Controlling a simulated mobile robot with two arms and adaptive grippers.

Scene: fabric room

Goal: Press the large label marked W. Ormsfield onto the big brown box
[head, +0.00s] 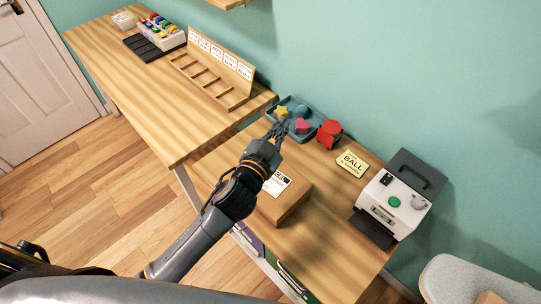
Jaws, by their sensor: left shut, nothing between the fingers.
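The big brown box (292,201) sits on the nearer wooden table, partly hidden behind my left arm. A white label (276,183) with dark print lies on its top face, partly covered by my gripper's wrist. The print is too small to read, so I cannot tell whether it says W. Ormsfield or whether it is pressed flat. My left gripper (279,128) is shut and empty. In the picture its fingertips reach past the box, by the teal tray. My right gripper is not in view.
The teal tray (315,131) holds a yellow star and a pink heart; a red object (329,133) is beside it. A yellow BALL card (352,163) and a white machine with a green button (399,192) stand right. A wooden card rack (212,80) stands on the other table.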

